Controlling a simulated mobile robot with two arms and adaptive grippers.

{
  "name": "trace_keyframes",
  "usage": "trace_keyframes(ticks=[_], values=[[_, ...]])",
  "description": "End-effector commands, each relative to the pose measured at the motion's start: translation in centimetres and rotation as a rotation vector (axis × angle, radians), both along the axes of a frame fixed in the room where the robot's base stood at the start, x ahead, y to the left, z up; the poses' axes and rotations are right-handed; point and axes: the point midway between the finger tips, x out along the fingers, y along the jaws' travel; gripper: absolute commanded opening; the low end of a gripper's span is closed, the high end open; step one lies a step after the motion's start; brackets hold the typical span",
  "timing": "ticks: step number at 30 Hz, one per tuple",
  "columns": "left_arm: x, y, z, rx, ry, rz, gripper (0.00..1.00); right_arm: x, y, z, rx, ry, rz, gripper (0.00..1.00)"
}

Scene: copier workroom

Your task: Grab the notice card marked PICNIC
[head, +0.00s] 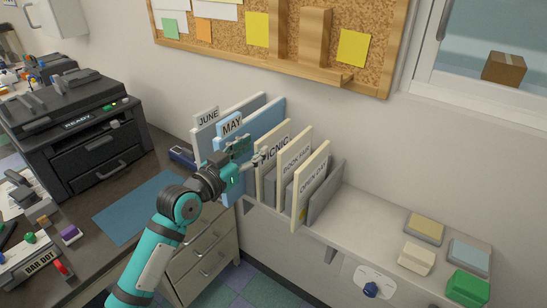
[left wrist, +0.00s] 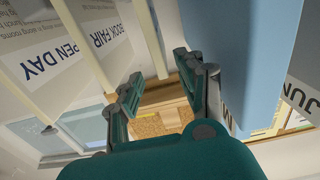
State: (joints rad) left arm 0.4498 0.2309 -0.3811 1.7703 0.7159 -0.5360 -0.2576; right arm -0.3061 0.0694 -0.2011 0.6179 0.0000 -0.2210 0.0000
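The cream notice card marked PICNIC (head: 275,148) stands upright in the row on the ledge, between the blue MAY card (head: 231,126) and the BOOK FAIR card (head: 296,155). My left gripper (head: 252,157) is at its near edge and covers part of it. In the left wrist view my left gripper (left wrist: 160,88) has its fingers apart. A cream card edge (left wrist: 151,38), which fits the PICNIC card, shows in the gap between them, with no clear contact. The blue card (left wrist: 218,50) stands close beside one finger. My right gripper is out of view.
The OPEN DAY card (head: 311,185) and a grey divider (head: 327,190) stand to the right, the JUNE card (head: 207,120) to the left. A printer (head: 75,130) is on the left counter. The ledge's middle (head: 370,215) is clear.

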Motion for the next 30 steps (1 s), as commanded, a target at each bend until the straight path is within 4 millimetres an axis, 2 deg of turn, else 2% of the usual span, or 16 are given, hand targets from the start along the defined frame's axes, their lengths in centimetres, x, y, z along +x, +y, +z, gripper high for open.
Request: trace_keyframes(ticks=[3, 11, 21, 29, 30], values=[[1.6, -1.2, 0.1, -0.001, 0.001, 0.000, 0.38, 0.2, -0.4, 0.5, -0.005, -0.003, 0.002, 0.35], [3.1, -2.2, 0.0, -0.001, 0.001, 0.000, 0.38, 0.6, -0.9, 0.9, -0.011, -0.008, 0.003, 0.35], [6.7, -4.5, -0.5, 0.000, 0.000, 0.000, 0.38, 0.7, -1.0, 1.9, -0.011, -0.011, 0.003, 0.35], [7.0, -4.7, -0.6, 0.001, 0.001, 0.001, 0.38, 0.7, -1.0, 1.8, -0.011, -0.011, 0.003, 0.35], [7.0, -4.7, -0.6, 0.001, 0.001, 0.001, 0.36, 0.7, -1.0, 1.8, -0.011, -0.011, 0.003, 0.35]])
